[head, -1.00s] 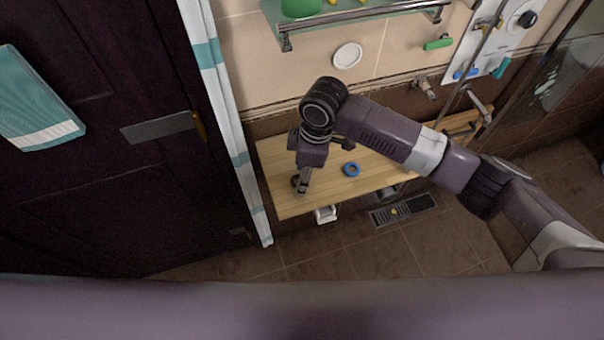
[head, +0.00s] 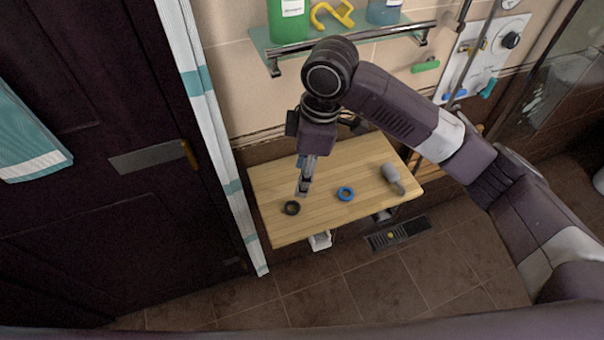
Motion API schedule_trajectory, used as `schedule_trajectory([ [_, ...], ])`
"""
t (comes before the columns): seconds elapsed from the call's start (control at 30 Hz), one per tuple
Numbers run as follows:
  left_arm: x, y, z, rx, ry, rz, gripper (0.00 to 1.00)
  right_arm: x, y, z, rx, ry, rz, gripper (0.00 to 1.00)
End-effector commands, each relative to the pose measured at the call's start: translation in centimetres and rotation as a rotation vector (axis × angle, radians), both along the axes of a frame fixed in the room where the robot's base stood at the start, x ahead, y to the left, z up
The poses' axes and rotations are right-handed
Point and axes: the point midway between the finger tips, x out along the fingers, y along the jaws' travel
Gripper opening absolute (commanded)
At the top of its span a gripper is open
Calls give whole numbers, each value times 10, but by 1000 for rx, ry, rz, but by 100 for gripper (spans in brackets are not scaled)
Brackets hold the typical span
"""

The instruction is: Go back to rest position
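My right arm comes in from the right and bends down over a wooden bench (head: 275,228). Its gripper (head: 304,187) points down above the left part of the bench. The fingers look narrow and overlap from this angle, so I cannot tell if they are open or shut. A black ring (head: 292,208) lies on the bench just below and left of the fingertips, apart from them in the picture. My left gripper is not in view.
A blue ring (head: 345,194) and a grey handled object (head: 393,178) lie on the bench. Above is a glass shelf (head: 345,37) with a green bottle (head: 288,18). A dark door (head: 80,200) stands left. The tiled floor (head: 345,295) in front looks clear.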

Motion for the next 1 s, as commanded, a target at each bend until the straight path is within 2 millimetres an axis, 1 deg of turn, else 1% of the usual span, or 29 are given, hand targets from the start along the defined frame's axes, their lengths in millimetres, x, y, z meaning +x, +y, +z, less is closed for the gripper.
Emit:
schedule_trajectory([
  [0.3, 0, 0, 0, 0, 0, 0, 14, 0, 0, -1, 1, 0, 0, 45],
  [0.4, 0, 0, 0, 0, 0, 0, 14, -4, 4, -5, 15, 2, -6, 45],
  [0.47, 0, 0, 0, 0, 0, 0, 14, -9, 9, -12, 36, 3, -15, 45],
  [0.57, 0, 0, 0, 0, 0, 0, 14, -23, 21, -28, 96, 5, -55, 45],
  [0.67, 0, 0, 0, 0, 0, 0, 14, -39, 33, -45, 174, 3, -128, 45],
  [0.73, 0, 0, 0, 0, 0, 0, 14, -48, 37, -54, 222, 1, -194, 45],
  [0.87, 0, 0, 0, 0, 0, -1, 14, -62, 35, -71, 297, -5, -341, 45],
  [0.97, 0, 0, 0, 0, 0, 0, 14, -73, 25, -84, 337, -9, -473, 45],
  [1.0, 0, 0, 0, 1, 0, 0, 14, -78, 18, -89, 347, -10, -529, 45],
])
